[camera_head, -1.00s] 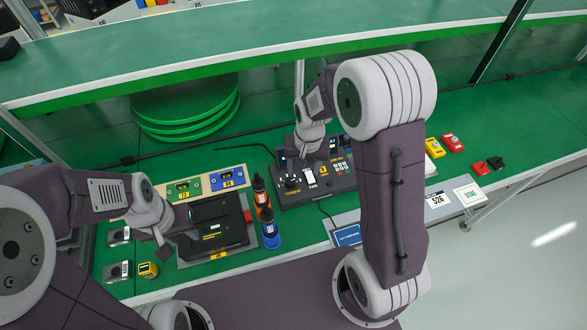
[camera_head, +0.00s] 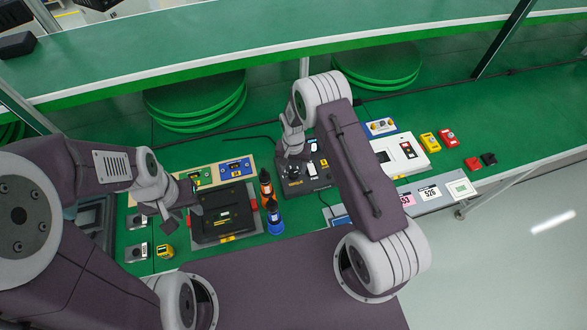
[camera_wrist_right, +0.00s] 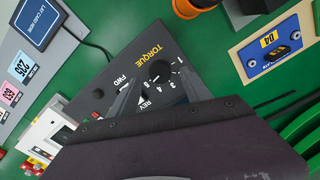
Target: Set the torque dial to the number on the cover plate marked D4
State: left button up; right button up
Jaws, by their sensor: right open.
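The torque dial (camera_wrist_right: 160,71) is a black round knob on a dark control panel (camera_wrist_right: 185,50), with white numbers around it and TORQUE printed beside it. My right gripper (camera_wrist_right: 152,88) is open above the panel, its fingertips close to the dial's edge; contact cannot be told. In the head view the right gripper (camera_head: 291,152) hangs over the panel's left part. The D4 cover plate (camera_wrist_right: 281,60) is blue with a yellow D4 tag; its number is not legible. It also shows in the head view (camera_head: 235,172). My left gripper (camera_head: 184,210) appears open beside a black case.
The black case (camera_head: 225,212) sits left of an orange bottle (camera_head: 266,188) and a blue bottle (camera_head: 274,216). A green cover plate (camera_head: 199,177) lies beside the blue one. A white box (camera_head: 402,155) stands right of the panel. A green shelf (camera_head: 250,60) runs behind.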

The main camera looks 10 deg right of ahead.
aim_at(293, 173)
jog(key=shift+f, duration=1.4)
grip_shut()
jog(key=n+b, duration=0.1)
jog(key=n, duration=0.2)
jog(key=shift+f+b, duration=0.1)
jog(key=shift+b, duration=0.25)
jog(key=shift+n+b, duration=0.8)
jog(key=shift+n, duration=1.5)
grip_release()
